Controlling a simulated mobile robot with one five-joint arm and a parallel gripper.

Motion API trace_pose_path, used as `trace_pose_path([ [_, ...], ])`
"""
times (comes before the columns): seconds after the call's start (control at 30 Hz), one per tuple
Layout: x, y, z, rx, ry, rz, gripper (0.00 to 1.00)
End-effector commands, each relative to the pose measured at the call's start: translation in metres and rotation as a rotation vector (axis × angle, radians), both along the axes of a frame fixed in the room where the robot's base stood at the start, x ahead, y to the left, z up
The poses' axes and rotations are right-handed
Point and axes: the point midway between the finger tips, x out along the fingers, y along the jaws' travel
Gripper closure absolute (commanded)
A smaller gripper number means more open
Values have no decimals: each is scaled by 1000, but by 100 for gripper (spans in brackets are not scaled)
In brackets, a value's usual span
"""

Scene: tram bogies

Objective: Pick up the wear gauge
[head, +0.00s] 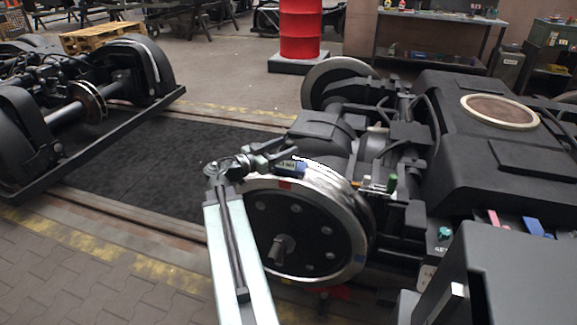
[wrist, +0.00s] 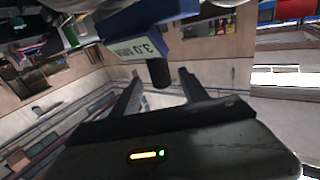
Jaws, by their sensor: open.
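The wear gauge (wrist: 150,30) is a blue block with a pale label reading "3.0 MM" and a short black cylindrical part below it in the wrist view. In the head view the gauge (head: 301,168) is a small blue piece at the top of the near wheel (head: 300,235), partly hidden by my gripper. My gripper (head: 284,153) is open right at the gauge. In the wrist view my gripper (wrist: 160,86) has its two dark fingers apart, with the black part near and between their tips. Whether they touch it I cannot tell.
A dark bogie frame (head: 465,130) extends right behind the wheel. Another bogie (head: 85,95) is at left, with a black mat (head: 150,165) between. A red drum (head: 299,30) and shelving (head: 435,35) stand behind.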

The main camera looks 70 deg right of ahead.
Motion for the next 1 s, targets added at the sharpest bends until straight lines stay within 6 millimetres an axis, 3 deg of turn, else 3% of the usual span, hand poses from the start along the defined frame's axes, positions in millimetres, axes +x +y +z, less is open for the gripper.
trace_pose_path([
  [0.17, -4, -8, 1, 1, -1, -1, 48],
  [0.4, -23, -43, 2, 1, 0, -2, 48],
  [0.63, -26, -46, 2, 1, 0, 0, 48],
  [0.8, -26, -46, 2, 1, 0, 0, 95],
  [0.83, -26, -45, 2, 1, 0, 0, 100],
  [1.0, -26, -45, 2, 2, 0, -1, 100],
])
